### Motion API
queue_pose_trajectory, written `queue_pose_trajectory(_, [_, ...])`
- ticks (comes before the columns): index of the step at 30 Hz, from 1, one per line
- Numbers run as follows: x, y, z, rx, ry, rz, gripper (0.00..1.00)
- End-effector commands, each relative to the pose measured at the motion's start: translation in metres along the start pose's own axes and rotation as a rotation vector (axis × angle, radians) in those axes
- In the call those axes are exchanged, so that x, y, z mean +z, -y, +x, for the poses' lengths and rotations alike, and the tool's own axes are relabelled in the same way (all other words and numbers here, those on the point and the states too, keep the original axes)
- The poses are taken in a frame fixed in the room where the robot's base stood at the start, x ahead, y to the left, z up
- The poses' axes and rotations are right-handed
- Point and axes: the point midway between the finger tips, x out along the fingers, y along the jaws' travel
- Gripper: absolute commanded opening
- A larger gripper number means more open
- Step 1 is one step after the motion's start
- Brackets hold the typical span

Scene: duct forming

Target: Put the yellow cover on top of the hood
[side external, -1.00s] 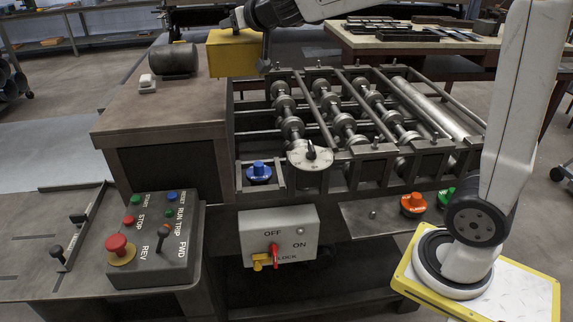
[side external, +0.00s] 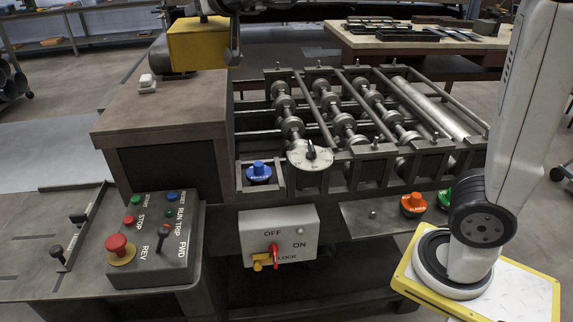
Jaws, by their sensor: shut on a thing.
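The yellow cover (side external: 198,46) is a box-like piece at the top of the side external view. It hangs from my gripper (side external: 233,50), which is shut on it at its right side, though the fingertips are partly hidden. The cover is above or over the far part of the brown hood (side external: 160,112), the box-shaped housing left of the rollers. I cannot tell whether the cover touches the hood's top.
The hood's near top is clear.

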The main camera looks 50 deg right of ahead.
Motion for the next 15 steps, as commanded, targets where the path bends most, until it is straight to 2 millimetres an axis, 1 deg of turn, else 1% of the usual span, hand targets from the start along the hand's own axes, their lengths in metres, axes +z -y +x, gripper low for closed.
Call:
queue_pose_trajectory(4, [-0.001, 0.001, -0.001, -0.002, -0.003, 0.0, 0.0])
queue_pose_trajectory(8, [0.0, 0.002, 0.004, -0.001, -0.002, 0.0, 0.0])
queue_pose_trajectory(11, [0.001, 0.003, 0.011, -0.001, -0.001, 0.0, 0.0])
queue_pose_trajectory(15, [0.003, 0.006, 0.027, -0.001, -0.001, -0.001, 0.0])
